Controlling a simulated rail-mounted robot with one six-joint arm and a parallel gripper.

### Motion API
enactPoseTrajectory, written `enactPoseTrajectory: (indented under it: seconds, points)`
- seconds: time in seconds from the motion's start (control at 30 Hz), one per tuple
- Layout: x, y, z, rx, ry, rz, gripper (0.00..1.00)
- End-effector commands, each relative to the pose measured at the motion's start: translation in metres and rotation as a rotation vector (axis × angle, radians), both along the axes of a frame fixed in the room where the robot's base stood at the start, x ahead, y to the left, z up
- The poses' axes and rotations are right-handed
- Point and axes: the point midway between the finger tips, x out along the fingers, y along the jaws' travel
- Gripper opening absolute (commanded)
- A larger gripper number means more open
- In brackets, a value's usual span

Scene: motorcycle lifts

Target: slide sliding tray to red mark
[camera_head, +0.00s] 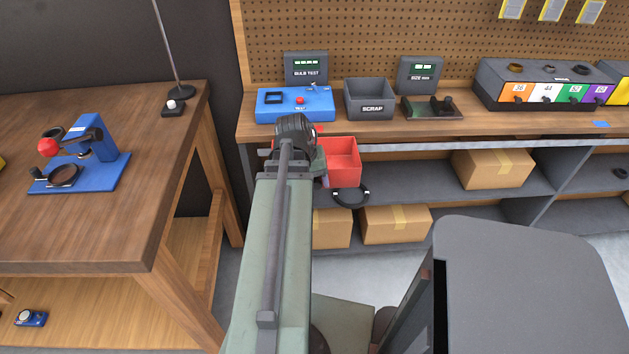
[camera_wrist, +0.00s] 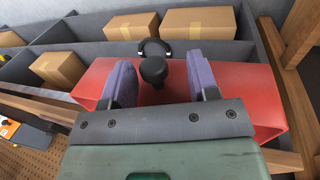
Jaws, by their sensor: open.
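The red sliding tray (camera_head: 343,157) shows just below the front edge of the workbench, partly hidden by my arm. It fills the middle of the wrist view (camera_wrist: 245,88). A black knob (camera_wrist: 153,69) stands between the two purple fingers of my gripper (camera_wrist: 160,72). The fingers are apart, with visible gaps on both sides of the knob. A black loop-shaped part (camera_head: 350,197) shows just below the tray, and also beyond the knob in the wrist view (camera_wrist: 154,46).
The workbench (camera_head: 370,132) holds a blue bulb tester (camera_head: 294,105), a grey scrap bin (camera_head: 370,98) and a sizing gauge (camera_head: 433,108). Cardboard boxes (camera_head: 493,168) sit on the shelves below. A wooden table (camera_head: 130,215) with a blue device (camera_head: 88,150) stands at left.

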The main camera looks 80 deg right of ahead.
Motion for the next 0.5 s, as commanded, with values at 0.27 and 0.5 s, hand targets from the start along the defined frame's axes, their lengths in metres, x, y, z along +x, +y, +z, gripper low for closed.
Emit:
enactPoseTrajectory:
  seconds: [0.27,0.5]
  points:
    - [0.0,0.0,0.004,-0.001,0.002,0.0,0.54]
    - [0.009,0.002,0.047,-0.001,0.002,0.001,0.54]
